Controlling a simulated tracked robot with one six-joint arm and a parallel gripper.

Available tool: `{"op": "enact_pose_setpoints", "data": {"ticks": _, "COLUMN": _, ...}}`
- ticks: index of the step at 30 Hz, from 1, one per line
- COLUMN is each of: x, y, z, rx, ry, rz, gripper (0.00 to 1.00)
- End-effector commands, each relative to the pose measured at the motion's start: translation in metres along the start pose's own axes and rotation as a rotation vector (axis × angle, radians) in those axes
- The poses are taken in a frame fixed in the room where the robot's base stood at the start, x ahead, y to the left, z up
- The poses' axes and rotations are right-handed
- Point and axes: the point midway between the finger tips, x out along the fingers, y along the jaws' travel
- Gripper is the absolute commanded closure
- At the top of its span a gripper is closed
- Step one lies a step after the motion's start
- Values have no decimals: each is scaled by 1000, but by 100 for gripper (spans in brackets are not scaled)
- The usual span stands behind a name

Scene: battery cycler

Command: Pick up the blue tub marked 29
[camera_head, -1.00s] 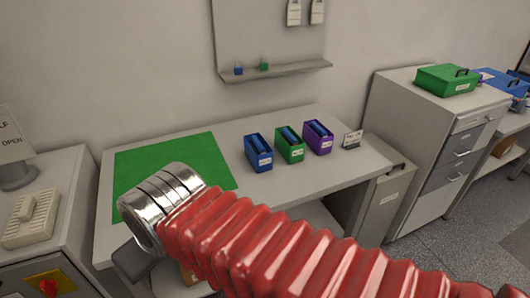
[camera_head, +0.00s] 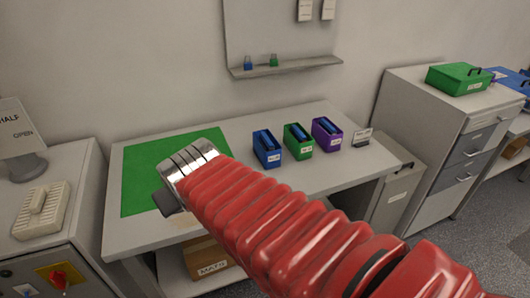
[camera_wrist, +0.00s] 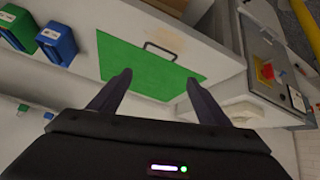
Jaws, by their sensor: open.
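A blue tub (camera_head: 266,149) with a white label stands on the white table, the leftmost of three tubs in a row. Its label is too small to read. It also shows in the wrist view (camera_wrist: 57,43) at the upper left. My gripper (camera_wrist: 158,80) is open and empty, its two dark fingers apart over the green mat (camera_wrist: 145,66). In the head view my red arm hides most of the gripper; only a dark part shows at the mat's lower edge. The gripper is to the left of the blue tub in the head view, clear of it.
A green tub (camera_head: 298,141) stands close beside the blue one, then a purple tub (camera_head: 327,132) and a small sign (camera_head: 361,138). A shelf (camera_head: 285,66) hangs on the wall behind. A cardboard box (camera_head: 207,260) sits under the table. Cabinets flank the table.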

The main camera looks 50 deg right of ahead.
Motion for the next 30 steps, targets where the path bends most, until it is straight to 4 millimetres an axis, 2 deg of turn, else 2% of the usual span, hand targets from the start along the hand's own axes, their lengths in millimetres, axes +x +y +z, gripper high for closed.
{"op": "enact_pose_setpoints", "data": {"ticks": 1, "x": 10, "y": 18, "z": -6, "rx": 21, "ry": 16, "rz": 37, "gripper": 28}}
{"op": "enact_pose_setpoints", "data": {"ticks": 7, "x": 41, "y": 83, "z": -30, "rx": 75, "ry": 113, "rz": 152, "gripper": 28}}
{"op": "enact_pose_setpoints", "data": {"ticks": 15, "x": 74, "y": 166, "z": -42, "rx": 119, "ry": 228, "rz": 248, "gripper": 28}}
{"op": "enact_pose_setpoints", "data": {"ticks": 23, "x": 99, "y": 231, "z": -31, "rx": 153, "ry": 324, "rz": 261, "gripper": 28}}
{"op": "enact_pose_setpoints", "data": {"ticks": 30, "x": 114, "y": 278, "z": -3, "rx": 201, "ry": 405, "rz": 222, "gripper": 28}}
